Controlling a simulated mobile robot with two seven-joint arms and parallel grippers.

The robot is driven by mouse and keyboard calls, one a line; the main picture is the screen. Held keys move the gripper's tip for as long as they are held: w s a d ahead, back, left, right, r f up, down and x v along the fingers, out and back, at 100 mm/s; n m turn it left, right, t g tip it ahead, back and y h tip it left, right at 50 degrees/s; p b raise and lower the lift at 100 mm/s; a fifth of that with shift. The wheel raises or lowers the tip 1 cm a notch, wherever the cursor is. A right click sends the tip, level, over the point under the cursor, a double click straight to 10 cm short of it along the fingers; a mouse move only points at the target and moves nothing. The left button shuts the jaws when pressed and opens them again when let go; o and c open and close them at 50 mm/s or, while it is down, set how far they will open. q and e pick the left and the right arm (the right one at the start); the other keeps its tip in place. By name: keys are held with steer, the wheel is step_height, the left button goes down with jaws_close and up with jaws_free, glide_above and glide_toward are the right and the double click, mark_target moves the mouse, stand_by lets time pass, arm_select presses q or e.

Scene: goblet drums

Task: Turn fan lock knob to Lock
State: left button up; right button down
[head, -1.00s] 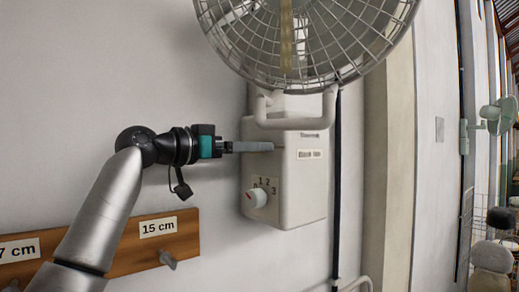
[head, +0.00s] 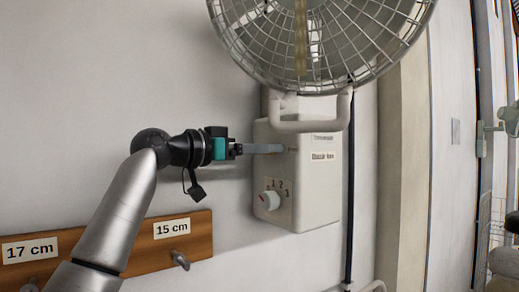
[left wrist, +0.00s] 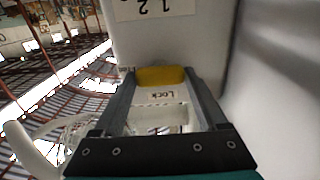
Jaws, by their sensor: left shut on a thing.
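The wall fan (head: 318,45) has a white housing (head: 322,185) below its cage, with a side that my left gripper (head: 280,148) reaches from the left. In the left wrist view, the yellow fan lock knob (left wrist: 160,76) sits between the fingertips of my left gripper (left wrist: 162,82), which is shut on it. A label reading "Lock" (left wrist: 160,95) shows between the fingers, and part of a "Free" label shows by the left fingertip. In the head view the knob is hidden by the fingers. My right gripper is not in view.
A white speed dial (head: 269,200) with numbers is low on the housing. A wooden board (head: 150,243) with hooks and "17 cm" and "15 cm" labels is on the wall below my arm. A dark pipe (head: 351,200) runs down the wall right of the housing.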

arm_select(q)
steer(key=shift+c, duration=0.5)
steer(key=shift+m, duration=0.4)
steer(key=m+p, duration=0.3)
steer(key=m, duration=1.4)
steer(key=shift+f, duration=0.1)
steer(key=shift+s, duration=0.1)
steer(key=o, duration=1.3)
steer(key=shift+d, duration=0.1)
